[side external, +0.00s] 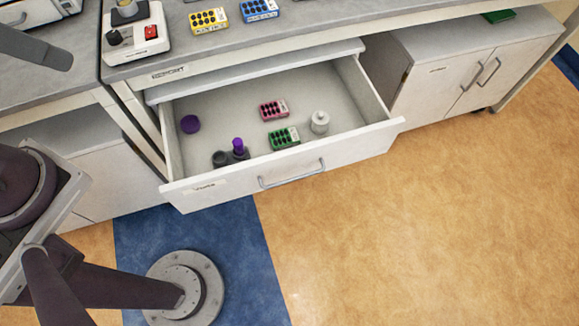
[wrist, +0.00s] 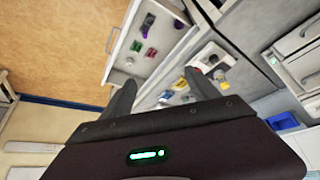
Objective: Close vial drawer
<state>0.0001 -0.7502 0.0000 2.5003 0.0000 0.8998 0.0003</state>
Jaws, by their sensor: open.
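The vial drawer (side external: 350,153) is pulled well out under the counter in the side external view. Its white front carries a small label and a grey bar handle (side external: 291,174). Inside are a pink vial rack (side external: 274,110), a green vial rack (side external: 284,138), a white jar (side external: 320,122), a purple round piece (side external: 190,124) and a dark holder with a purple-topped vial (side external: 238,147). The drawer also shows in the wrist view (wrist: 125,66). My gripper (wrist: 162,90) is open and empty, with the drawer beyond its fingers, apart from them.
The counter (side external: 330,20) above holds a yellow rack (side external: 209,20), a blue rack (side external: 260,9) and a white device with a red switch (side external: 137,35). A closed two-door cabinet (side external: 450,85) stands right of the drawer. The orange floor (side external: 430,230) before the drawer is clear.

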